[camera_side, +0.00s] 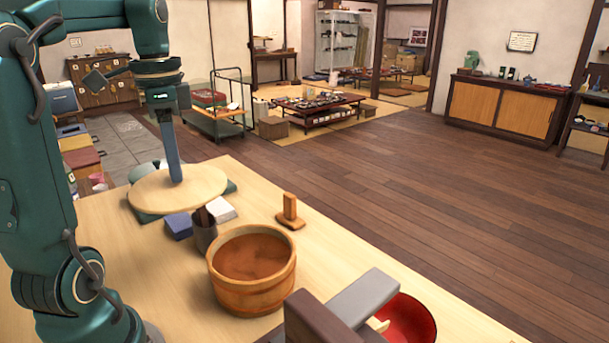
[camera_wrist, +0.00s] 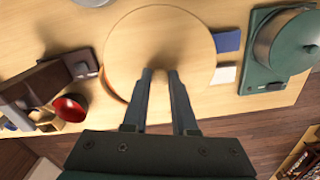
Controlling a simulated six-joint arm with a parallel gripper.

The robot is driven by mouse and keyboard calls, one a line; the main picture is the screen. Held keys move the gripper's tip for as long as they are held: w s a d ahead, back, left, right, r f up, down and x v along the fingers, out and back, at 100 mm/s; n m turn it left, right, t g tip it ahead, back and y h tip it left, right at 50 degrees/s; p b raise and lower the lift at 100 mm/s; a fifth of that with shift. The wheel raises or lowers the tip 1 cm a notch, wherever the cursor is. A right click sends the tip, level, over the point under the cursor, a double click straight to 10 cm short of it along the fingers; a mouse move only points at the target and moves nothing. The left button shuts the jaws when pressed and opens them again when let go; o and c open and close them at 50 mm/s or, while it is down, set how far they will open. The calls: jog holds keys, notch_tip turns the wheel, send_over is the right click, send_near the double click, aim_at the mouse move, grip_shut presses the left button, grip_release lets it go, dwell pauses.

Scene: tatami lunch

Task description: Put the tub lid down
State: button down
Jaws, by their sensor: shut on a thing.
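The tub lid (camera_side: 140,190) is a pale round wooden disc. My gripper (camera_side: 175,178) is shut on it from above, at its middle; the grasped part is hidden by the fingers. The lid looks level and held above the table, beyond the tub. In the wrist view the lid (camera_wrist: 160,35) lies under my gripper (camera_wrist: 160,75). The wooden tub (camera_side: 252,298) stands open on the table. In the wrist view only a bit of an orange-brown rim, likely the tub's, shows past the lid's lower left edge.
A blue block (camera_side: 178,226), a white block (camera_side: 222,209), a dark cup (camera_side: 205,235) and a small wooden stand (camera_side: 290,212) are near the tub. A red bowl (camera_side: 412,318) is at the front right. A green appliance with a round pot (camera_wrist: 285,40) stands right in the wrist view.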

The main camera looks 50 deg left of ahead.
jog(key=w+d+f, duration=0.7)
jog(key=d+f, duration=0.2)
jog(key=f, duration=0.1)
jog(key=shift+f, duration=0.3)
jog(key=shift+d+f, duration=0.1)
jog(key=shift+f, duration=0.1)
jog(key=c, duration=0.7)
grip_release()
